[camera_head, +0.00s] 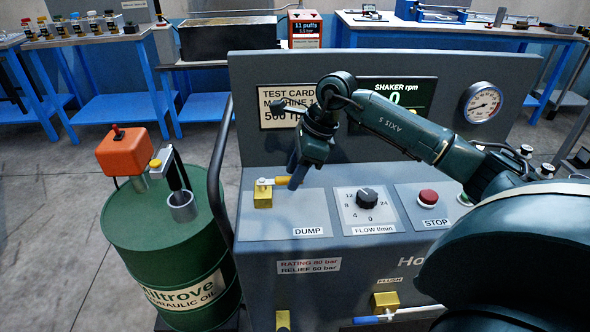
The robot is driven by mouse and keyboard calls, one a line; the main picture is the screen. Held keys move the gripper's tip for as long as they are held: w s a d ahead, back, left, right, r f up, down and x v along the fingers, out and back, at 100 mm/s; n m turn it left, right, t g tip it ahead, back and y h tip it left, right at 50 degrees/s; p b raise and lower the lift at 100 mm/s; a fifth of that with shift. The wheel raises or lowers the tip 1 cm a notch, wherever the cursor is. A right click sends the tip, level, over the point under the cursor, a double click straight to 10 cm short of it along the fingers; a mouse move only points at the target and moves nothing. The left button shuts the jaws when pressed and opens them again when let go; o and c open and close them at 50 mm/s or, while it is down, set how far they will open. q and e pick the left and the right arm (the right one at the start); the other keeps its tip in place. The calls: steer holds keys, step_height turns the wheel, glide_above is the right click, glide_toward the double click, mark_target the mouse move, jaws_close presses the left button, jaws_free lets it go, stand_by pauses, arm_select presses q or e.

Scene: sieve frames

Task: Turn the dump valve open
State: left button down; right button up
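The dump valve (263,196) is a small yellow body on the sloped grey panel, left of the DUMP label (308,231). Its lever (282,181), with an orange-yellow part showing, points right from the top of the body. My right gripper (296,178) comes down from above at the lever's right end. Its fingers overlap that end and hide it. Whether they touch it or are closed on it is not clear. My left gripper is not in view.
The flow knob (367,198) and red STOP button (428,196) lie right of the valve. Below is a yellow flush valve (385,301) with a blue handle. A green oil drum (172,245) with an orange pump stands left. The upright back panel (440,115) rises behind.

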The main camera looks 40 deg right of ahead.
steer(key=shift+c, duration=0.6)
jaws_close()
